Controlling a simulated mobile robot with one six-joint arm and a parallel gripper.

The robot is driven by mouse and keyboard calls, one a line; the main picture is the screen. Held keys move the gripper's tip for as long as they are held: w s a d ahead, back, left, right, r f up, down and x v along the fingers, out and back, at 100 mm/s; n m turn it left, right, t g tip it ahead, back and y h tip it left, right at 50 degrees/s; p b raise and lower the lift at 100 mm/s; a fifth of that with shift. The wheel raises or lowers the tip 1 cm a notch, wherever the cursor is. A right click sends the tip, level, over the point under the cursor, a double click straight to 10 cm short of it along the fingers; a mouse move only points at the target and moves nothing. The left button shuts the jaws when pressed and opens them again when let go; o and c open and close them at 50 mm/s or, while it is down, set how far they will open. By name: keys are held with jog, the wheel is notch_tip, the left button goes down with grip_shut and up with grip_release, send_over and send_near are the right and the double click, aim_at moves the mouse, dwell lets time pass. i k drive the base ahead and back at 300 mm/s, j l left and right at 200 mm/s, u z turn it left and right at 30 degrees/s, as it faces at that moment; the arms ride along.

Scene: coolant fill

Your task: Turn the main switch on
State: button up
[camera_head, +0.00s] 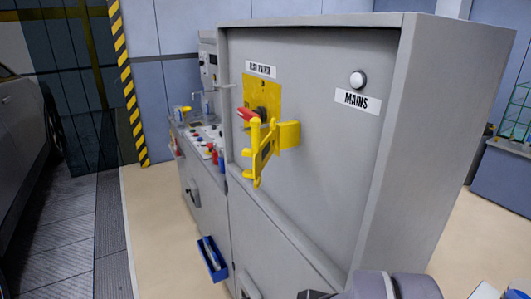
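A grey cabinet (330,110) stands in the middle. On its front door is a yellow switch plate (262,88) under a label (261,69) too small to read surely. The main switch has a red handle (246,114) that sticks out from the plate towards the left. A yellow hinged guard (262,155) stands out from the door in front of the plate's lower right and hides part of the switch. A round whitish lamp (357,79) sits above a "MAINS" label (357,101). My gripper is not in view; only a part of my arm shows at the bottom edge.
A lower bench with several small items and coloured knobs (212,147) adjoins the cabinet's left side. A blue tray (212,258) sticks out low on the front. A car (22,130) stands at the far left. The floor (160,225) left of the cabinet is clear.

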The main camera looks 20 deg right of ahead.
aim_at(260, 112)
jog(key=i+j+z, duration=0.15)
jog(key=i+j, duration=0.75)
jog(key=i, duration=0.15)
